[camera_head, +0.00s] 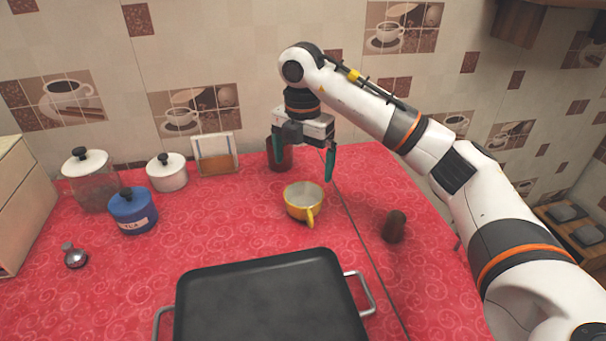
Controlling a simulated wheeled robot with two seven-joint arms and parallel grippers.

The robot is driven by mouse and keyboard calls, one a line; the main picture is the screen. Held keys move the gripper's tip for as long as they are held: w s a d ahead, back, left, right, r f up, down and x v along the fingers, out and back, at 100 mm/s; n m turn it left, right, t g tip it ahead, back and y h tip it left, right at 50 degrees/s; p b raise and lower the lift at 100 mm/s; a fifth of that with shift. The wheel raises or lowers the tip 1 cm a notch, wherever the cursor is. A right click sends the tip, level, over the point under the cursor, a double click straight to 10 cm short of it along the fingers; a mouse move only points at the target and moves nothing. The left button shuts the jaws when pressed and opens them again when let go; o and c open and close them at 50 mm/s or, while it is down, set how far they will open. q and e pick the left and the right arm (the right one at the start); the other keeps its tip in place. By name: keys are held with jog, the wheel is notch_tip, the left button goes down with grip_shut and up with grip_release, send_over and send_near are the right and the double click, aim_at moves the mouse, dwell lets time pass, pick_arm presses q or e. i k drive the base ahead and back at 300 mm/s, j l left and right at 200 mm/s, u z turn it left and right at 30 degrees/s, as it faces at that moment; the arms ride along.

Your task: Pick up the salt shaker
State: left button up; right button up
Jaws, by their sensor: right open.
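A small dark brown cylinder (394,226) stands at the right of the red counter; it has the shape of a shaker, but no label shows. My left gripper is not in view.
A yellow cup (304,203) stands just below my right gripper. A dark jar (279,153) is behind it. A large black pan (270,300) fills the front middle. A blue canister (133,212), white pot (167,175) and glass jar (91,185) stand at left.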

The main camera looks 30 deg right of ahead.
aim_at(392, 232)
jog(key=k, duration=2)
